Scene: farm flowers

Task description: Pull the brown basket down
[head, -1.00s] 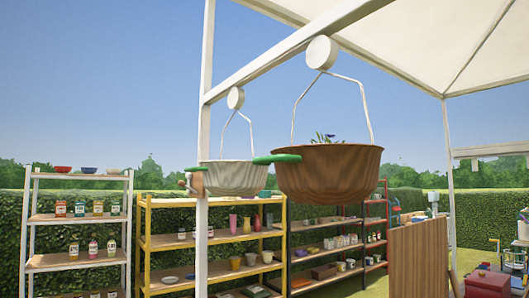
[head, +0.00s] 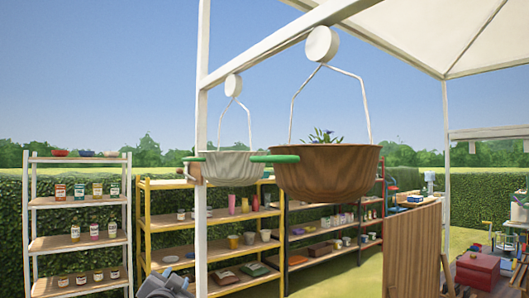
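The brown basket (head: 340,178) hangs from a thin white wire hanger below a round white disc on the overhead beam. A small plant with blue flowers (head: 322,137) shows above its rim. A green handle (head: 275,158) sticks out at its left side. A grey mechanical part, which looks like my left gripper (head: 166,287), is cut off at the bottom edge, lower left of and apart from the brown basket. Its fingers cannot be made out. My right gripper is not in view.
A white post (head: 201,235) and beam (head: 285,42) of the canopy frame stand near the baskets. White (head: 79,200) and yellow (head: 212,217) shelves hold jars and cups behind. A wooden panel (head: 411,255) stands at right. The air below the brown basket looks clear.

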